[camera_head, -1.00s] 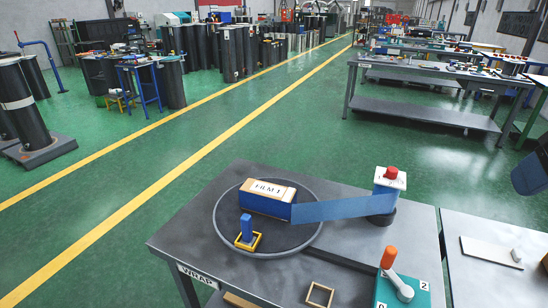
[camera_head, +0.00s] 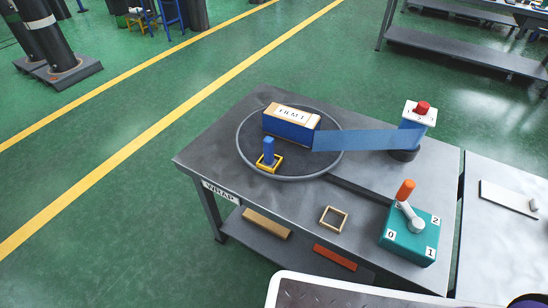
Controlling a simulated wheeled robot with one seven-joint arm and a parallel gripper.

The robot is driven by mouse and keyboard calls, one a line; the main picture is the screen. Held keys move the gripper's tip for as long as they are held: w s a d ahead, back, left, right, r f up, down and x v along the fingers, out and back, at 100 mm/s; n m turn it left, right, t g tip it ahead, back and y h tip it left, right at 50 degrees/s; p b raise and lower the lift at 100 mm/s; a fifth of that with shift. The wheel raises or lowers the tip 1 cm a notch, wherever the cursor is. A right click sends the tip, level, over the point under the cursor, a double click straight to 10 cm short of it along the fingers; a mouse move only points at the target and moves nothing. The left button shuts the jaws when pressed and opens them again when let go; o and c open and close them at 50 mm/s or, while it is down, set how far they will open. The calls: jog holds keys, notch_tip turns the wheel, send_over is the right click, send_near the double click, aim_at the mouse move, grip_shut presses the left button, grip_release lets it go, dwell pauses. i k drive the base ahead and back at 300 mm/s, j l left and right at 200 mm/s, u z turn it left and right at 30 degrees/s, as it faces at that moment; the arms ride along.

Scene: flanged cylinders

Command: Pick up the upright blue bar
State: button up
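The upright blue bar (camera_head: 269,150) stands inside a small yellow square frame (camera_head: 269,163) on the round turntable (camera_head: 240,150) of the grey WRAP table (camera_head: 210,150). Behind it and to its right lies a box labelled FILM 1 (camera_head: 291,124), white on top with blue sides. A blue film strip (camera_head: 360,140) runs from the box to a post with a red knob. My gripper is not in view.
A teal box with an orange-tipped lever (camera_head: 405,240) and an empty tan square frame (camera_head: 333,219) stand near the table's front. A wooden block (camera_head: 267,223) and a red bar (camera_head: 335,257) lie on the lower shelf. Another table (camera_head: 500,235) stands at right.

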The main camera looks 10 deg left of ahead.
aim_at(269, 160)
jog(key=i+j+u, duration=0.1)
jog(key=j+u, duration=0.2)
jog(key=i+j+u, duration=0.15)
jog(key=j+u, duration=0.15)
jog(key=i+j+u, duration=0.3)
jog(key=k, duration=0.1)
